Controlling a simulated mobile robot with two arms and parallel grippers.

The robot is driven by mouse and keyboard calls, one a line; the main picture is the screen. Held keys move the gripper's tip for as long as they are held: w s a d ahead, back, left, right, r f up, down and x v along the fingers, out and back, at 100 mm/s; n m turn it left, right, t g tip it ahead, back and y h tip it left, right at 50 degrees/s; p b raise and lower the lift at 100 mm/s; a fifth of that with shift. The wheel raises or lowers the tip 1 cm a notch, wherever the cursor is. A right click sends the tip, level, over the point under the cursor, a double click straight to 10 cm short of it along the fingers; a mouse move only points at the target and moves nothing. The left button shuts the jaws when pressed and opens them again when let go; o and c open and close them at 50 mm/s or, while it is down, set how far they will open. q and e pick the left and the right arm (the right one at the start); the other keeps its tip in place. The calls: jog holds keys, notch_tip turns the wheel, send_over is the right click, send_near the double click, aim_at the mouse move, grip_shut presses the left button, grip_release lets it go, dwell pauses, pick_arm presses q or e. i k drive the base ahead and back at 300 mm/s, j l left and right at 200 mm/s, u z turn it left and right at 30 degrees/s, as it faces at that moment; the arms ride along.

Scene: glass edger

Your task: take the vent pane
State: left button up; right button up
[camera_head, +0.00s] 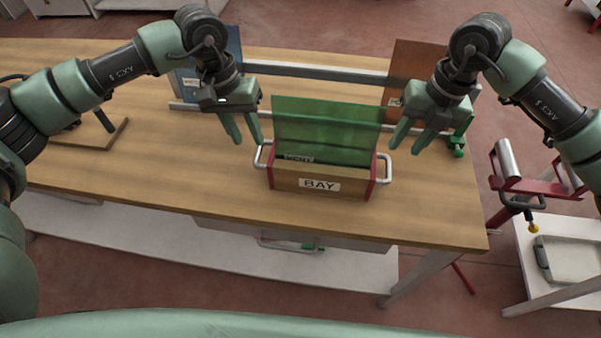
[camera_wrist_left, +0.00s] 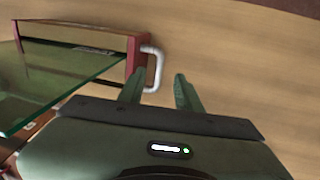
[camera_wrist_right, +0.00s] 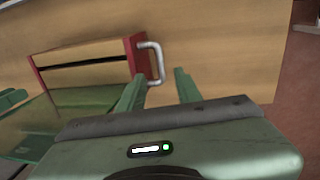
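A green glass pane (camera_head: 328,125) stands upright in a wooden box labelled BAY (camera_head: 290,183), with red ends and a metal handle on each side. A small label near the pane's lower left is too blurred to read surely. My left gripper (camera_head: 248,142) is open and empty above the box's left handle (camera_head: 262,156). My right gripper (camera_head: 405,150) is open and empty above and beside the right handle (camera_head: 385,170). The wrist views show each handle close to the fingers, with nothing held: left (camera_wrist_left: 157,80), right (camera_wrist_right: 153,75).
A blue pane (camera_head: 233,48) and an orange-brown pane (camera_head: 412,65) stand behind at a metal rail (camera_head: 320,71) on the wooden table (camera_head: 130,180). A wooden board (camera_head: 90,133) lies at the left. A side stand with a tray (camera_head: 575,260) is at the right.

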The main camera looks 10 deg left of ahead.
aim_at(324, 149)
jog(key=k, duration=1.5)
